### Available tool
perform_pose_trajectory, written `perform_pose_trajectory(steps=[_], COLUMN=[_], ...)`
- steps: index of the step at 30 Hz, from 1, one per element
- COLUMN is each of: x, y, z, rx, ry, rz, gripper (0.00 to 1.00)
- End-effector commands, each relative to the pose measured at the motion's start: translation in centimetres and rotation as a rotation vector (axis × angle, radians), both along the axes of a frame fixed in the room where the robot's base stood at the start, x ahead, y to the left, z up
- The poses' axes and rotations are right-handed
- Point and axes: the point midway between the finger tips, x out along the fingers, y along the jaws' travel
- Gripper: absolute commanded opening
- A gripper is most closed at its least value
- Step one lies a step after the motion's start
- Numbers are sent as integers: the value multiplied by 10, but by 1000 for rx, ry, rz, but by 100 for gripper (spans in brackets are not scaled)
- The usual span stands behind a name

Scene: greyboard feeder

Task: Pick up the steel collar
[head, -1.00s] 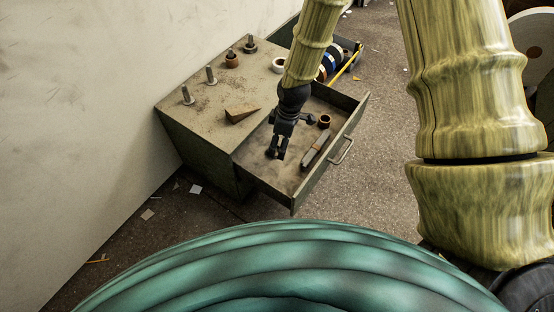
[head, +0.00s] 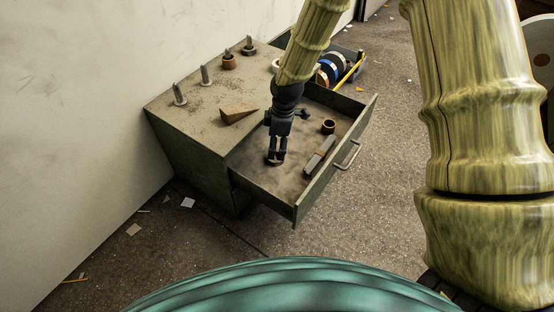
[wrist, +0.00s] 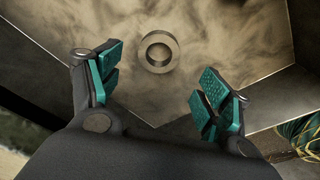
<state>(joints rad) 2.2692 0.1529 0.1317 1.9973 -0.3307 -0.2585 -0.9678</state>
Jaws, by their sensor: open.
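The steel collar (wrist: 160,68) is a grey ring lying flat on the floor of the open drawer (head: 296,207). In the wrist view it is just ahead of my gripper (wrist: 160,85), centred between the two teal-padded fingers and apart from both. My gripper is open and empty. In the head view my gripper (head: 276,157) points down into the near left part of the drawer. A ring edge (head: 272,163) shows at its fingertips there, mostly hidden by them.
The cabinet top (head: 190,122) holds several pegs and a rusty wedge (head: 238,115). The drawer walls stand close around my gripper.

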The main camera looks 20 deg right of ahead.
Motion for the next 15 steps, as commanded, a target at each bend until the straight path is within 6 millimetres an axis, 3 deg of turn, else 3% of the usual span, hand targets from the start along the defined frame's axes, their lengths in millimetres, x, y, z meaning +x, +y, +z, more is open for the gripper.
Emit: perform_pose_trajectory(steps=[15], x=[4], y=[-2], z=[-39], rx=[0], ry=[-1], rz=[1], gripper=[78])
